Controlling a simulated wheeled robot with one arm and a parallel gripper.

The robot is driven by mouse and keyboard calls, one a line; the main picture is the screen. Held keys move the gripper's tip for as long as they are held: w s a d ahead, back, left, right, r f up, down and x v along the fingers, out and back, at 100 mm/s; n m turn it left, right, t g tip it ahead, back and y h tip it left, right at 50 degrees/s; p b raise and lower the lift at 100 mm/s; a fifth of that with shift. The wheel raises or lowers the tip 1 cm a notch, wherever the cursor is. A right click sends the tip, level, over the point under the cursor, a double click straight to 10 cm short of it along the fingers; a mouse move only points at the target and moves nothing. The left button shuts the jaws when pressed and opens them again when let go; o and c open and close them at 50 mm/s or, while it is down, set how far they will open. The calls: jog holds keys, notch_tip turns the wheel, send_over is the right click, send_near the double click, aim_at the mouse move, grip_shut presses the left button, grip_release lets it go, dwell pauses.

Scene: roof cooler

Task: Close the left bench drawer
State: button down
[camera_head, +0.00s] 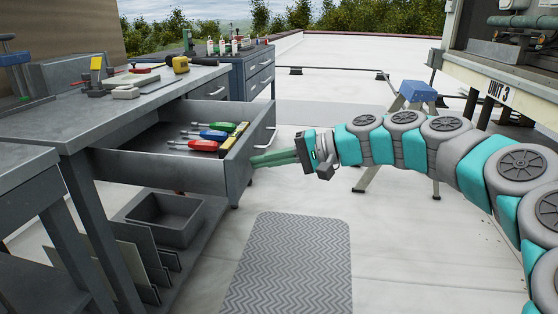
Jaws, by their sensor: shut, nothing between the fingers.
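The left bench drawer (150,168) is pulled far out of the grey workbench (60,122). Several screwdrivers with coloured handles (208,137) lie inside it. My gripper (256,161) is shut and empty, with its green fingers pointing left at the outer face of the drawer front (239,166). The fingertips are at or very near that face, beside the drawer's handle; I cannot tell if they touch.
Hand tools, including a yellow-and-black tool (180,64), lie on the bench top. A grey bin (166,218) sits on the lower shelf. A ribbed mat (287,268) lies on the floor. A blue-topped stand (417,92) is behind my arm. The white roof around the mat is clear.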

jog(key=shift+a, duration=0.25)
jog(key=w+a+p, duration=0.1)
jog(key=a, duration=0.9)
jog(key=w+a+p, duration=0.1)
jog(key=a, duration=1)
jog(key=a+p, duration=0.2)
jog(key=a, duration=0.8)
jog(key=shift+w+a, duration=0.25)
jog(key=shift+w, duration=0.15)
jog(key=shift+a, duration=0.25)
jog(key=shift+r, duration=0.1)
jog(key=shift+w+r, duration=0.1)
jog(key=shift+d+f, duration=0.2)
jog(key=shift+d, duration=0.25)
jog(key=v, duration=0.4)
jog(key=b+v, duration=0.1)
jog(key=v, duration=0.8)
jog(key=shift+d+f+b, duration=0.2)
jog(key=shift+f+b, duration=0.1)
jog(key=shift+b, duration=0.05)
